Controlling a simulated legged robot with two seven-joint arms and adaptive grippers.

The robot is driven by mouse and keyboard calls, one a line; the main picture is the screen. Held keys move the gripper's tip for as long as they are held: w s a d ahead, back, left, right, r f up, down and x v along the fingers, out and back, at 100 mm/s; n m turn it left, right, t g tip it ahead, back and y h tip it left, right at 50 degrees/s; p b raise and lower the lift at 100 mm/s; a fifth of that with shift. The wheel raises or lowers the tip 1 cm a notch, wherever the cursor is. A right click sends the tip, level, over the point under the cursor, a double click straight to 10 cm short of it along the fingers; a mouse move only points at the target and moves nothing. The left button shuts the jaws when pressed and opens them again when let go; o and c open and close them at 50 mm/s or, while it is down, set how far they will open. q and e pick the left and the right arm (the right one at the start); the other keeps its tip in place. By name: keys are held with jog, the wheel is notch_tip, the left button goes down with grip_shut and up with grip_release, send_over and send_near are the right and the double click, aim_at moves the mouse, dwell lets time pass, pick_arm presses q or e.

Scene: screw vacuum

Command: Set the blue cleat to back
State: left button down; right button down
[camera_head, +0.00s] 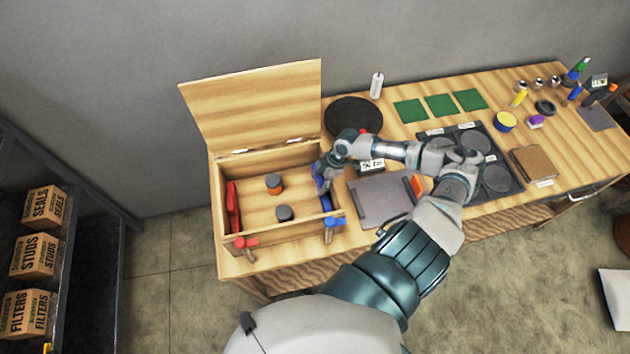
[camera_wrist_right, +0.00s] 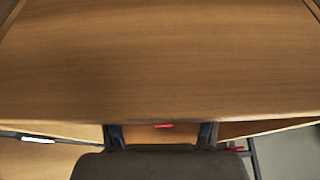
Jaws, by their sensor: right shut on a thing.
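The blue cleat (camera_head: 326,203) is on the right wall inside an open wooden box (camera_head: 277,240); my right gripper hides part of it. My right gripper (camera_head: 320,178) reaches in over that wall and is shut on the blue cleat, near its back part. In the right wrist view its two fingers (camera_wrist_right: 161,134) show at the bottom, but the cleat between them cannot be made out. A matching red cleat (camera_head: 233,207) lies along the left wall. My left gripper is not in view.
The box lid (camera_head: 258,103) stands open at the back. Two dark-topped knobs, one front (camera_head: 285,213) and one back (camera_head: 274,181), are inside. A red clamp (camera_head: 246,243) and a blue clamp (camera_head: 333,224) sit at the front edge. A grey plate (camera_head: 381,198) lies right of the box.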

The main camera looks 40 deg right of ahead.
jog(key=shift+s+d+f, duration=0.1)
jog(key=shift+d+f, duration=0.05)
jog(key=shift+f, duration=0.1)
jog(key=shift+c, duration=1.7)
grip_release()
jog(key=shift+o, duration=0.5)
jog(key=shift+w+a, duration=0.2)
jog(key=shift+a, duration=0.2)
jog(key=shift+w+a+r, duration=0.15)
jog(key=shift+w+a, duration=0.05)
jog(key=shift+a, duration=0.1)
jog(key=shift+r, duration=0.1)
jog(key=v, duration=1.1)
jog(key=shift+d, duration=0.15)
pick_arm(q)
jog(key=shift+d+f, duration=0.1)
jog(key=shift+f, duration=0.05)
pick_arm(e)
jog(key=shift+a+r, duration=0.25)
jog(key=shift+r, duration=0.2)
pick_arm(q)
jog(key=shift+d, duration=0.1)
pick_arm(e)
jog(key=shift+d, duration=0.2)
